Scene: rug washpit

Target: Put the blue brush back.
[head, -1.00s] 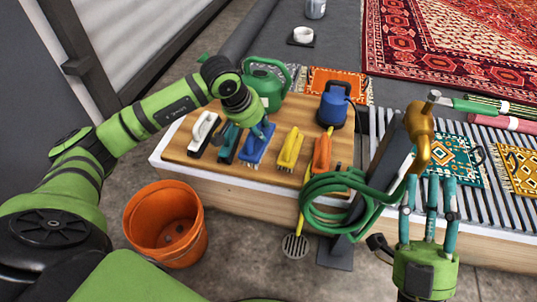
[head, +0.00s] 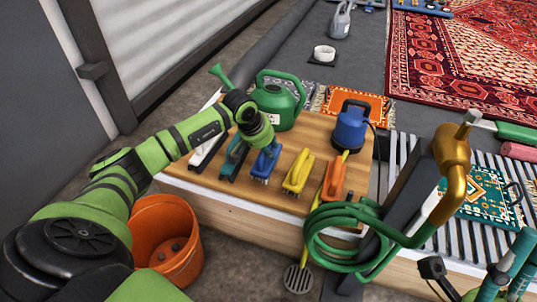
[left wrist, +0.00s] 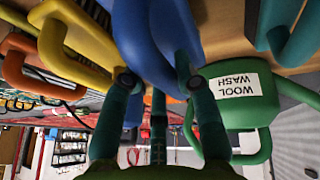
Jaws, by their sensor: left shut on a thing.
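The blue brush (head: 265,166) is in the row of brushes on the wooden board (head: 215,178), between the teal brush (head: 234,159) and the yellow brush (head: 298,173). My left gripper (head: 262,143) is over it, shut on its handle. In the left wrist view the blue handle (left wrist: 150,35) sits between my left fingers (left wrist: 154,82). I cannot tell whether its bristles touch the board. My right gripper (head: 508,266) is partly cut off at the lower right corner, empty, with its fingers apart.
A white brush (head: 208,149) and an orange brush (head: 333,181) stand in the same row. Behind are a green watering can (head: 280,105) and a blue pump (head: 350,128). A coiled green hose (head: 322,240) hangs at the front edge. An orange bucket (head: 160,235) stands below.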

